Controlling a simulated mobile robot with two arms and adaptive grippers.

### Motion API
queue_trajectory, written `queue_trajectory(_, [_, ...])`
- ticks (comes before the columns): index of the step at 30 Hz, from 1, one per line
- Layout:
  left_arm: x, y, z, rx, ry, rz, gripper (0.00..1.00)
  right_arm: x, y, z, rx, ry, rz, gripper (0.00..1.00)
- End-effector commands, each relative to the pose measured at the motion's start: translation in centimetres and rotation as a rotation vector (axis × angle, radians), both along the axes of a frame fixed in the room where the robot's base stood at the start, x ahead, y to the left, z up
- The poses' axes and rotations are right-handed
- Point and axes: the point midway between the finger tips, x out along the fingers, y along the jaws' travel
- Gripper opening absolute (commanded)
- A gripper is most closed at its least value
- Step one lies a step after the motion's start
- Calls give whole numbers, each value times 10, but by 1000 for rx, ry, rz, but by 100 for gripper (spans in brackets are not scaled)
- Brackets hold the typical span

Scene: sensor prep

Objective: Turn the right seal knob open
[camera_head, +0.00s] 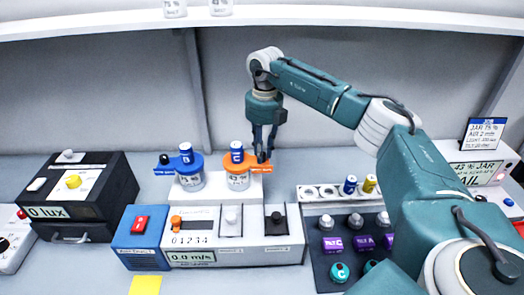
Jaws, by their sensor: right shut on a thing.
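The right jar has an orange lid (240,165), a label reading about 43 % and a blue cylinder (237,151) marked C upright on top. An orange tab sticks out from the lid's right side. My right gripper (262,155) points straight down at this tab, its fingers closed around the small dark seal knob (262,159). The fingers hide most of the knob, so its turn angle cannot be read. The left jar (190,180) has a blue lid, its own blue cylinder and a dark knob (164,159) on its left tab. My left gripper is out of view.
Both jars stand on a white block (214,194) behind a blue and white control box (228,243). A black box (75,195) stands at left. A dark tray (319,268) with several connectors and a white rack (320,193) lie right, partly behind my right arm.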

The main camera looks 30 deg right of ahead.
Motion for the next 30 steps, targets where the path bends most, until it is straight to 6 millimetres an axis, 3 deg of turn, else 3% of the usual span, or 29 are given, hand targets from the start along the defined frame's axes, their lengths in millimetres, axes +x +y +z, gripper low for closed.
queue_trajectory(1, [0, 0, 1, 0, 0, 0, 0, 6, -2, 7, 0, -22, -12, 0])
queue_trajectory(15, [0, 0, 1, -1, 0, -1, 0, 5, -2, 7, -1, -22, -27, 0])
queue_trajectory(16, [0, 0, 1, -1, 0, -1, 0, 5, -2, 7, -1, -22, -27, 24])
queue_trajectory(19, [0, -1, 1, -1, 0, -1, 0, 5, -2, 6, -1, -19, -26, 41])
queue_trajectory(30, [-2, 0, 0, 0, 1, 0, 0, 3, -1, 9, -1, -11, -22, 41])
